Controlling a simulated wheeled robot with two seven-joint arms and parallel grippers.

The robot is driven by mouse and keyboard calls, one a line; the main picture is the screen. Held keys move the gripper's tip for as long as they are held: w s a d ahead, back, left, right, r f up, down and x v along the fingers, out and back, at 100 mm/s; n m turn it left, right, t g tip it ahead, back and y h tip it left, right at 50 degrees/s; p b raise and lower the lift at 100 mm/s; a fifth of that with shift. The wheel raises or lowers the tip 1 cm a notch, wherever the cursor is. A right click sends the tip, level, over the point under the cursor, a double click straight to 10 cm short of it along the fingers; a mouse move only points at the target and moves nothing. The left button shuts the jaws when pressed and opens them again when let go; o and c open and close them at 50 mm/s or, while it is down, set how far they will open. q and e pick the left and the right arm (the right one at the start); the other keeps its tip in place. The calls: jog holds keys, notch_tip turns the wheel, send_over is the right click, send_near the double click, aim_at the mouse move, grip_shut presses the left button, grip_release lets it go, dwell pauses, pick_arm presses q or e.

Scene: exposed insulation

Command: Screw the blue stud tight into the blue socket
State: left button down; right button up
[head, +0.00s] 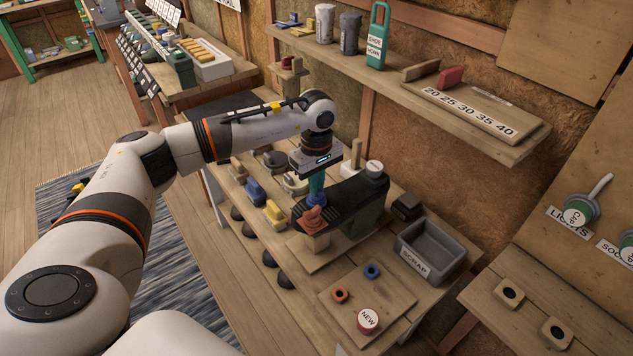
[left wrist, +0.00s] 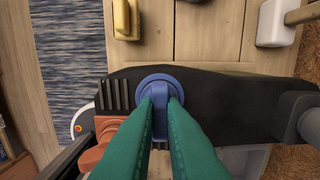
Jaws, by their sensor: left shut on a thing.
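My left gripper (head: 315,197) points down with its teal fingers at the near end of a dark boot-shaped holder (head: 352,203) on the bench. In the left wrist view, the gripper (left wrist: 161,100) is shut on the narrow upright grip of the blue stud (left wrist: 160,81). The stud's round blue flange appears level against the black top of the holder. In the head view a bit of blue (head: 312,214) shows below the fingertips. The blue socket is hidden beneath the stud, so I cannot tell how deep the stud sits. My right gripper is not in view.
An orange-red part (head: 313,224) sits right beside the stud. A small board (head: 385,313) holds a blue ring, a red ring and a "NEW" cap (head: 367,320). A grey SCRAP bin (head: 430,253) stands to the right. A shelf (head: 400,80) hangs behind the arm.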

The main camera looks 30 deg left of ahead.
pick_arm(q)
jog(key=shift+s+f, duration=0.1)
jog(key=shift+f, duration=0.05)
jog(key=c, duration=1.4)
grip_release()
jog(key=shift+c, duration=0.2)
notch_tip(320, 180, up, 12)
jog(key=b, duration=0.1)
